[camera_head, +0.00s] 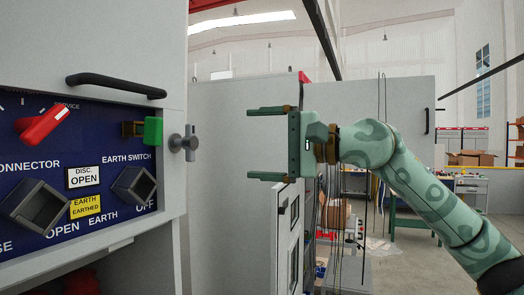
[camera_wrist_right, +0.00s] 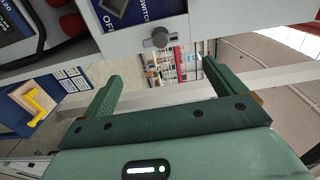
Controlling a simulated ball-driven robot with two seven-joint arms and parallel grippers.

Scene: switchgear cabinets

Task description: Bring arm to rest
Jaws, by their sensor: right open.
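My right arm (camera_head: 425,200) comes in from the right in the head view. Its right gripper (camera_head: 265,144) points left with its two fingers wide apart and nothing between them. It hangs in the air to the right of the blue switch panel (camera_head: 115,218), apart from it. The right wrist view also shows the open right gripper (camera_wrist_right: 162,88), with empty space between its fingers. My left gripper does not show in either view.
A black bar handle (camera_head: 115,86) is above. An open cabinet door (camera_head: 290,240) stands below the gripper. A workbench (camera_head: 410,222) stands farther back.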

